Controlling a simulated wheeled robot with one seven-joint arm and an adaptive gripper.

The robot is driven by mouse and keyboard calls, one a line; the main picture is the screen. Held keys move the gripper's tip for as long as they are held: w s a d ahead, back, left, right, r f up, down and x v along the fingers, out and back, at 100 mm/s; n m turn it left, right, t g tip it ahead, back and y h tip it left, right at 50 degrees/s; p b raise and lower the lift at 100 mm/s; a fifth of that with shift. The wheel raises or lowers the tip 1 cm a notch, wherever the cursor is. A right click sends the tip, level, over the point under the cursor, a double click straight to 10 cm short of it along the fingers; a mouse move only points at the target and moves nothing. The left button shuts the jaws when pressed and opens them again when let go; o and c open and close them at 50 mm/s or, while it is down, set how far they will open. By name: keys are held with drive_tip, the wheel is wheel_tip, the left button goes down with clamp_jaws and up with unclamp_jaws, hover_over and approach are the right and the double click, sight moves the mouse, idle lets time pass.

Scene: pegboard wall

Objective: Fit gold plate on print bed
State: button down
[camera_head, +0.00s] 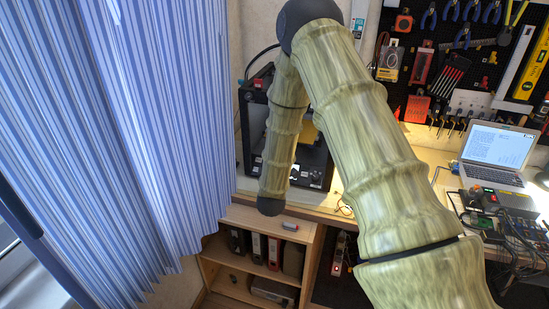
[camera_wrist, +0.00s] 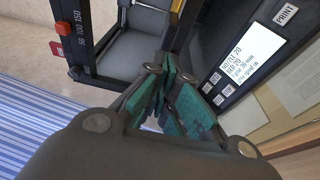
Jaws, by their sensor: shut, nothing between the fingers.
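The 3D printer (camera_head: 318,160) is a black-framed machine on the bench, partly hidden behind my arm. A small gold-yellow patch (camera_head: 307,133) shows inside it; I cannot tell whether this is the gold plate. In the wrist view, a thin yellow edge (camera_wrist: 177,8) shows at the top, and a grey flat surface (camera_wrist: 135,55), possibly the print bed, lies within the dark frame. My gripper (camera_wrist: 168,85) is shut and empty, its green finger pads together in front of the printer. In the head view the gripper is hidden behind my arm.
A striped curtain (camera_head: 130,130) hangs at left. A shelf with binders (camera_head: 255,247) stands below. A laptop (camera_head: 497,153) and electronics are at right.

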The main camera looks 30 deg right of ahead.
drive_tip(key=shift+w+d+b, duration=0.2)
drive_tip(key=shift+w+d, duration=1.2)
drive_tip(key=shift+d, duration=0.25)
drive_tip(key=shift+w+d+b, duration=0.15)
drive_tip(key=shift+w+d, duration=1.25)
drive_tip(key=shift+d, duration=0.25)
idle(0.5)
drive_tip(key=s+a, duration=0.5)
drive_tip(key=a, duration=0.1)
drive_tip(key=shift+p, duration=0.3)
idle(0.7)
drive_tip(key=shift+s, duration=0.1)
idle(0.3)
